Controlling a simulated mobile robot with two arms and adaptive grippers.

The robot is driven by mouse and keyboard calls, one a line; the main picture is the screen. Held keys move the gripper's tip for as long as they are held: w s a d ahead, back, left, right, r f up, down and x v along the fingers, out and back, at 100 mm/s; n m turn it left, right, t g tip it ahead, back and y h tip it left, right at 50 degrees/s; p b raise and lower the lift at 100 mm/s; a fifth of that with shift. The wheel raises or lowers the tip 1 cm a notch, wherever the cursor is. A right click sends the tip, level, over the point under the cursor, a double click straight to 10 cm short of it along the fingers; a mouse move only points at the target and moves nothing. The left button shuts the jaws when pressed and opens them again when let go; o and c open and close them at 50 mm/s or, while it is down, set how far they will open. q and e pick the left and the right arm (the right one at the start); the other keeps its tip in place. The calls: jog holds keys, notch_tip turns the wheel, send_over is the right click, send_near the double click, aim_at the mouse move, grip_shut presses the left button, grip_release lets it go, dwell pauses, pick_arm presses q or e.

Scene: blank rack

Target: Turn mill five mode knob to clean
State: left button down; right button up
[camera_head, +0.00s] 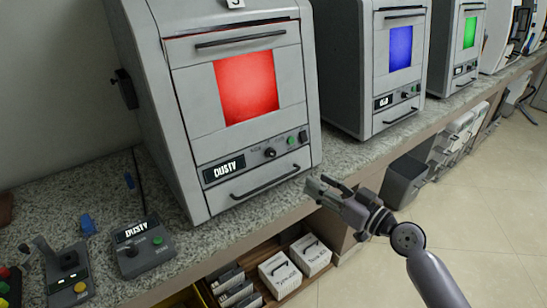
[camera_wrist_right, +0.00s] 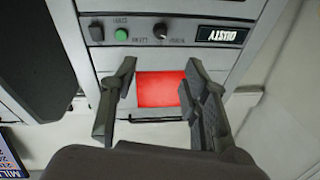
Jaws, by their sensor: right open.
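The nearest grey mill (camera_head: 188,100) has a red-lit window (camera_head: 246,86) and a cut-off number label (camera_head: 236,3) at its top edge. Its front panel carries a display (camera_head: 222,170) reading DUSTY and a round black knob (camera_head: 270,153). The knob (camera_wrist_right: 160,31) also shows in the right wrist view, beyond the fingertips and between their lines, with the display (camera_wrist_right: 220,36) right of it. My right gripper (camera_head: 319,185) is open and empty, right of and below the knob, apart from it. The knob's exact pointer direction is too small to read. My left gripper is out of view.
A green button (camera_head: 290,141) and black switch (camera_head: 303,136) sit beside the knob; a drawer handle (camera_head: 265,182) is below. A control box (camera_head: 143,247) reading DUSTY stands on the counter. Blue-lit (camera_head: 400,48) and green-lit (camera_head: 470,32) mills stand farther right. Floor at right is clear.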

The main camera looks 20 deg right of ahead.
aim_at(274, 154)
jog(key=p+x, duration=0.3)
jog(key=x, duration=1.2)
jog(key=shift+w+a, duration=0.15)
grip_shut()
